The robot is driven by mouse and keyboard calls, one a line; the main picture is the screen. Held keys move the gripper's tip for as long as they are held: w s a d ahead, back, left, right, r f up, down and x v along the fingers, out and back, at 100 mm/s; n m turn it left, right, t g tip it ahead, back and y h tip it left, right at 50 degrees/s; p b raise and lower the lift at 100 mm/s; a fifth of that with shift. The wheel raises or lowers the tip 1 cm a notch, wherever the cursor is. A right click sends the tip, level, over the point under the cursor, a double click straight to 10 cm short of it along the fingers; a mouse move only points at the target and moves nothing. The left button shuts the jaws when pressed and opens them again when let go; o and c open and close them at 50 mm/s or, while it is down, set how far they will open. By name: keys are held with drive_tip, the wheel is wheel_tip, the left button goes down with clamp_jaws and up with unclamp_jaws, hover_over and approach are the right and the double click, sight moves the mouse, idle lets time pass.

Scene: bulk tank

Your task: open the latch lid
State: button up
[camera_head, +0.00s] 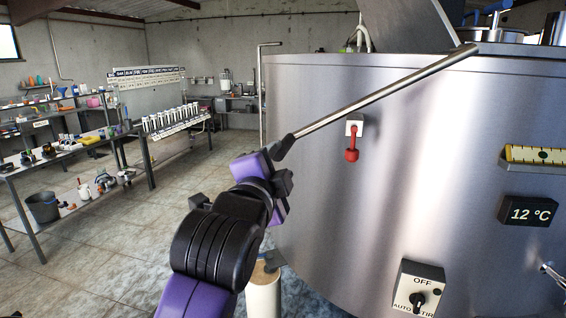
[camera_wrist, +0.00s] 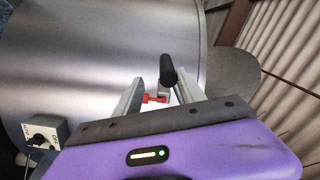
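The steel tank (camera_head: 310,100) fills the right half of the head view. A long thin metal rod (camera_head: 390,88) slants across its front from upper right down to a black grip (camera_head: 284,147). My gripper (camera_head: 273,160) is at that lower end. In the wrist view the black grip (camera_wrist: 168,72) shows between the finger lines, nearer the right finger, with a gap to the left one; I cannot tell whether it touches. The fingers are apart. A dark grey panel (camera_head: 405,22), seemingly the lid, stands tilted above the tank top; its latch is not clear.
A red valve lever (camera_head: 352,147) hangs on the tank front, behind the rod. A switch box (camera_head: 418,290) and a temperature display (camera_head: 528,211) sit on the tank at right. Tables with tools (camera_head: 65,160) stand at left. Floor between is clear.

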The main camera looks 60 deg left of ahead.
drive_tip(key=shift+s+d, duration=0.35)
drive_tip(key=b+v, duration=0.1)
drive_tip(key=v, duration=0.8)
idle(0.9)
drive_tip(key=shift+b, duration=0.35)
idle(0.5)
